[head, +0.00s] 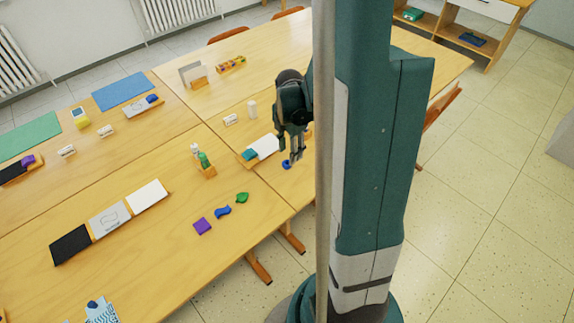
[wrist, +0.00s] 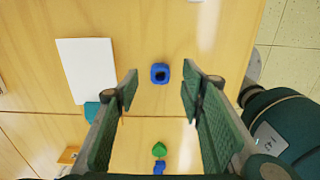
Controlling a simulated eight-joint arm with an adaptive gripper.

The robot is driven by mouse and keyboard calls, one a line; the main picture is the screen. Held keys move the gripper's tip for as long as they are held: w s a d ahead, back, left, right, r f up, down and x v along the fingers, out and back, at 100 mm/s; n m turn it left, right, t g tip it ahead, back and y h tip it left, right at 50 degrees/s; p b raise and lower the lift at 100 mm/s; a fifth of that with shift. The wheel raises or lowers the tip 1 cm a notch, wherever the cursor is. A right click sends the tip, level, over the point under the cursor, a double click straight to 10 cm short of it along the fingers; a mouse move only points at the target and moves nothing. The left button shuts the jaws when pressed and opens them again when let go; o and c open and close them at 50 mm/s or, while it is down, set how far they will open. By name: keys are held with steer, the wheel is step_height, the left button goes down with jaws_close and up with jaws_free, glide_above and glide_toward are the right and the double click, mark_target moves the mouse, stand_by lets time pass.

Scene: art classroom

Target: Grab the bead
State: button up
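The bead is a small blue piece with a dark hole; it lies on the wooden table (wrist: 215,40) and shows between my fingers in the wrist view (wrist: 160,73). In the head view the bead (head: 287,164) sits just below my fingertips, close to the table's right edge. My gripper (head: 293,160) points down over it; in the wrist view its two green-padded fingers (wrist: 158,84) are spread wide, one on each side of the bead, with nothing between them touching it. The exact height above the bead is hard to tell.
A white sheet or block (wrist: 86,70) lies left of the bead. Bare tabletop surrounds the bead.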

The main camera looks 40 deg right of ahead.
steer(key=shift+d+f+b, duration=0.15)
steer(key=shift+f+b, duration=0.75)
steer(key=shift+f, duration=1.7)
steer(key=c, duration=0.8)
